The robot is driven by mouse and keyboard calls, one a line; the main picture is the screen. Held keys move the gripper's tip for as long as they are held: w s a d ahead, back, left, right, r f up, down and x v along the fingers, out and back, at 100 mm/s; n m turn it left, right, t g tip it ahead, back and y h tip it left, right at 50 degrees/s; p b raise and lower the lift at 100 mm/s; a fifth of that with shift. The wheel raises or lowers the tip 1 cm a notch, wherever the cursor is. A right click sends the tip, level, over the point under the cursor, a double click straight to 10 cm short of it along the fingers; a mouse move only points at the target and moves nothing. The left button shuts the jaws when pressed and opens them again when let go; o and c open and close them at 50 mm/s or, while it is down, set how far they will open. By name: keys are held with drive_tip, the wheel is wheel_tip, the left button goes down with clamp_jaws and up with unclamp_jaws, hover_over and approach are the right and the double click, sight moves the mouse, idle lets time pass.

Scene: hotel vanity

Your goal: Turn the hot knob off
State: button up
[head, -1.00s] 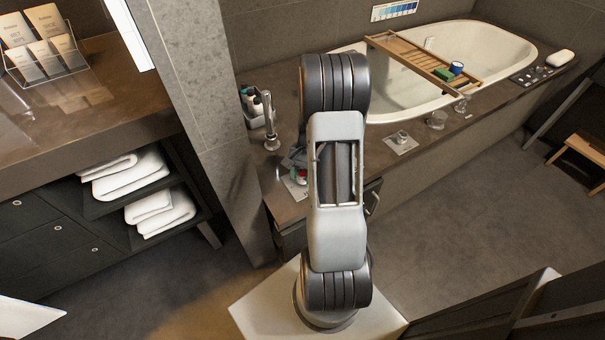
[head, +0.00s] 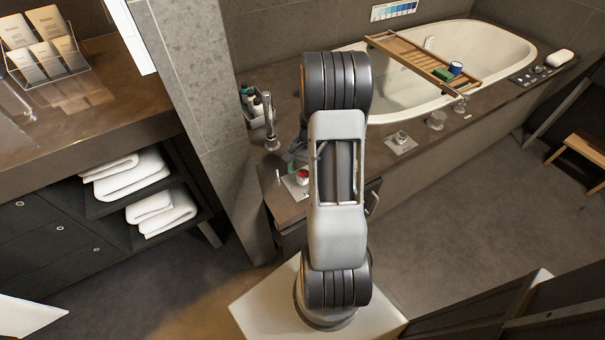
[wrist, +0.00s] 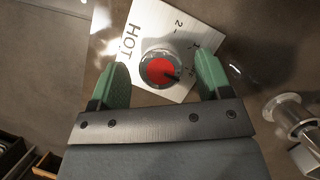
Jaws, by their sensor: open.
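The hot knob (wrist: 160,68) has a red top, a metal rim and a black pointer aimed to the lower right in the wrist view. It sits on a white plate (wrist: 150,28) marked "HOT", with a "2" and other small marks at its edge. My gripper (wrist: 162,62) is open, with one green finger on each side of the knob and visible gaps between. How high the fingertips are above it is hard to tell. In the head view the knob (head: 302,174) and plate (head: 290,184) show left of my arm, which partly hides the gripper.
A chrome spout (head: 270,125) and several bottles (head: 254,103) stand behind the knob. A second knob on a plate (head: 401,142) lies to the right on the tub deck, before the bathtub (head: 490,45). Chrome hardware (wrist: 292,112) is at the wrist view's right.

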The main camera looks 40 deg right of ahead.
drive_tip(key=p+v, duration=0.2)
drive_tip(key=v, duration=1)
drive_tip(key=shift+a, duration=0.1)
